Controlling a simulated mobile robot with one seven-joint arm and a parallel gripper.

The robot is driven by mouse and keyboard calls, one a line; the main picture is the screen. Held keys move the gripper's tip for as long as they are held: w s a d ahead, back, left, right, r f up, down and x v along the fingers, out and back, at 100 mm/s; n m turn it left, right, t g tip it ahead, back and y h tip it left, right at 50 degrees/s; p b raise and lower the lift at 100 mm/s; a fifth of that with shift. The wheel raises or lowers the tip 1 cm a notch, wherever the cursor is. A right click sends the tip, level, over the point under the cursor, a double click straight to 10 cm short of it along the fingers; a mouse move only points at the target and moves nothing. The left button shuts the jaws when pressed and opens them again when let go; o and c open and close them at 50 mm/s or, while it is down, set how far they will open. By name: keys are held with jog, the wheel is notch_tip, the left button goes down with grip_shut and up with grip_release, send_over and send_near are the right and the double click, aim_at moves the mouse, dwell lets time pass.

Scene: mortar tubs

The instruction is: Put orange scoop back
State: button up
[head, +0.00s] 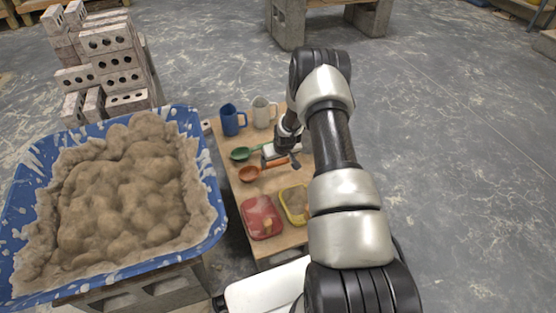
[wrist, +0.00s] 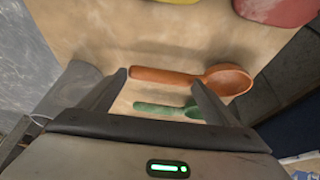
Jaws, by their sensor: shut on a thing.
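The orange scoop (head: 249,174) is at the middle of the wooden board in the head view, bowl to the left, handle to the right. In the wrist view the orange scoop (wrist: 229,80) has its handle between the two fingers and its bowl beyond the right finger. My gripper (head: 282,163) is shut on the orange scoop; the wrist view shows its fingertips (wrist: 160,78) at the handle. I cannot tell whether the scoop touches the board. A green scoop (head: 241,154) lies just behind it and also shows in the wrist view (wrist: 165,109).
A blue mug (head: 232,120) and a pale mug (head: 263,112) stand at the back of the board (head: 284,238). A red tub (head: 261,217) and a yellow tub (head: 294,204) are in front. A blue trough (head: 213,198) of mortar is left. My arm hides the board's right side.

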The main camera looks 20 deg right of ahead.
jog(key=shift+f, duration=0.4)
jog(key=o, duration=2)
jog(key=p+v, duration=0.5)
jog(key=v, duration=1.2)
jog(key=shift+r, duration=0.25)
jog(key=w+a+r+v, duration=0.1)
jog(key=w+a+v, duration=0.15)
jog(key=v, duration=1.25)
jog(key=w+a+v, duration=0.1)
jog(key=a+v, duration=0.2)
jog(key=v, duration=1.1)
jog(key=s+a+r, duration=0.2)
jog(key=s+r, duration=0.2)
jog(key=s, duration=0.3)
jog(key=s+a+r+p, duration=0.1)
jog(key=s+a+r, duration=0.25)
jog(key=s, duration=0.45)
jog(key=s+a+r, duration=0.2)
jog(key=s+r, duration=0.2)
jog(key=s, duration=0.3)
notch_tip(320, 180, up, 22)
jog(key=p, duration=2.2)
jog(key=shift+w+d+r+t, duration=0.15)
jog(key=shift+w+d+t, duration=0.1)
jog(key=shift+t, duration=0.15)
